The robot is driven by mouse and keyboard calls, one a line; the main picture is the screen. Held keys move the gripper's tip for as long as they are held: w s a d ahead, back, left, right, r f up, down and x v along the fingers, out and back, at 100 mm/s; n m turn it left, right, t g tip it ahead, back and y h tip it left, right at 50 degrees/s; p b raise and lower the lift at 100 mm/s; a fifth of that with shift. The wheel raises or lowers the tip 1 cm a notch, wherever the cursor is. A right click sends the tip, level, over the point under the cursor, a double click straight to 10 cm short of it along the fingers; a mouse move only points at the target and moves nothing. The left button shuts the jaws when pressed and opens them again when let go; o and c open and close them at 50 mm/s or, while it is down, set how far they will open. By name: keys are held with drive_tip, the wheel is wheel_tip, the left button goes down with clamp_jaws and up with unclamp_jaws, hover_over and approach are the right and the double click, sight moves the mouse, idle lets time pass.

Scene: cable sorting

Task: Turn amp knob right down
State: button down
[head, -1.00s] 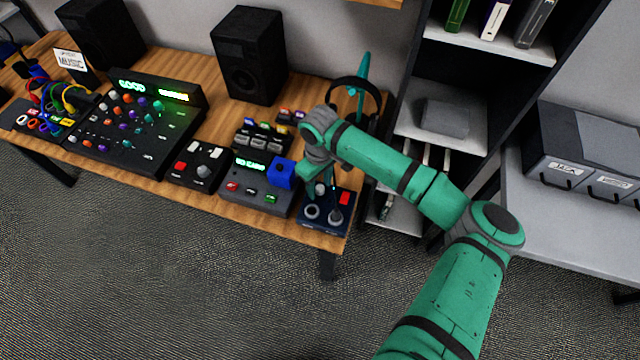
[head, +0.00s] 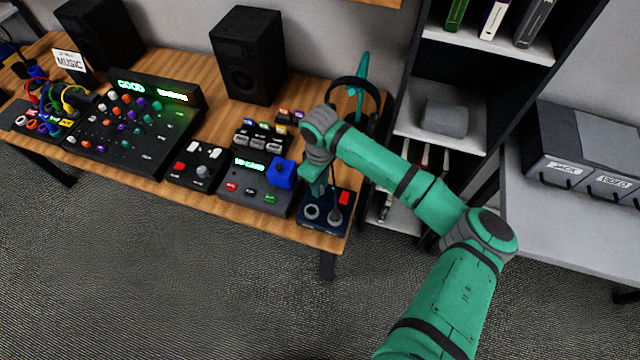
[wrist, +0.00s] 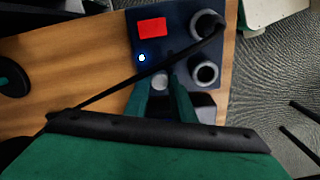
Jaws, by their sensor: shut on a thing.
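The amp (head: 340,212) is a small dark blue box at the desk's right front end. It also shows in the wrist view (wrist: 180,25), with a red button (wrist: 151,27), a small white light and two grey round sockets. A black plug and cable (wrist: 207,40) sit at one socket, and the cable crosses in front of my fingers. A pale round knob (wrist: 160,82) shows between my fingertips. My gripper (head: 319,188) points down over the amp. In the wrist view my gripper (wrist: 162,80) is shut on the knob. The knob's marking cannot be read.
A box with a blue block (head: 281,173) stands close left of the amp. Headphones on a teal stand (head: 362,85) are behind it. A mixer (head: 125,125) and speakers are further left. A dark shelf (head: 400,100) stands close right.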

drive_tip(key=n, duration=0.5)
drive_tip(key=shift+a+n, duration=0.1)
drive_tip(key=shift+n, duration=0.2)
drive_tip(key=n, duration=1.1)
drive_tip(key=shift+a, duration=0.1)
drive_tip(key=n, duration=0.4)
drive_tip(key=shift+s+n, duration=0.1)
drive_tip(key=shift+n, duration=0.2)
drive_tip(key=c, duration=1.6)
unclamp_jaws()
drive_tip(key=shift+o, duration=0.4)
